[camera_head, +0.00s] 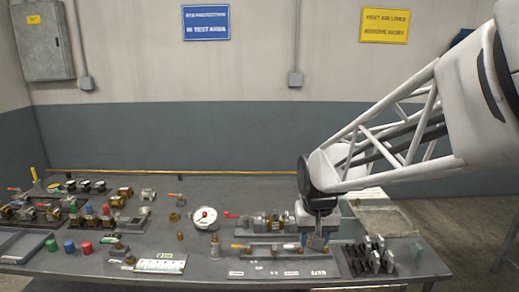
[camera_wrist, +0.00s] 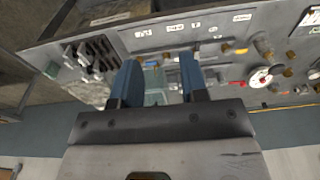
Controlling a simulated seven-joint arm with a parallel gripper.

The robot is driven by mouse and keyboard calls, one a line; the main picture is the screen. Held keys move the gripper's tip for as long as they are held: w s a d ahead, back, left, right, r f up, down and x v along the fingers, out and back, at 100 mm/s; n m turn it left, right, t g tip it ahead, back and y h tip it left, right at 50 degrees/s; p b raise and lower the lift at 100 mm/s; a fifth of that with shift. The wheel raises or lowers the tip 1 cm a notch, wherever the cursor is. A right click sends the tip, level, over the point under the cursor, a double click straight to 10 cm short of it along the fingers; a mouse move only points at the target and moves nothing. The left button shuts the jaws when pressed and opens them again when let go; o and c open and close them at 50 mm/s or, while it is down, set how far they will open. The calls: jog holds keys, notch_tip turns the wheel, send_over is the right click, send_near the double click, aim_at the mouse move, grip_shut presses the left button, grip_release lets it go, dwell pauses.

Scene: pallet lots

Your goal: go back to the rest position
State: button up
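My gripper (camera_head: 317,242) points down over the right part of the grey workbench (camera_head: 190,225), low above a plate with fittings. In the wrist view my gripper (camera_wrist: 160,62) shows two blue fingers spread apart, with a clear gap and nothing visibly held between them. Small fittings on the plate show beyond the fingertips. Whether the fingertips touch anything on the bench cannot be told.
A labelled plate with brass fittings (camera_head: 262,252) lies left of and under my gripper. A rack of dark metal parts (camera_head: 372,254) stands close on its right. A round white gauge (camera_head: 204,217), a white labelled strip (camera_head: 160,262) and several valves are farther left. The air above the bench is clear.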

jog(key=s+d+r, duration=0.1)
jog(key=s+d, duration=0.1)
jog(key=s, duration=0.8)
jog(key=s+d+r+t, duration=0.1)
jog(key=s+d, duration=0.2)
jog(key=s, duration=0.8)
jog(key=shift+s+d+r, duration=0.15)
jog(key=shift+d+r, duration=0.05)
jog(key=shift+d, duration=0.05)
jog(key=shift+c, duration=0.5)
dwell(0.7)
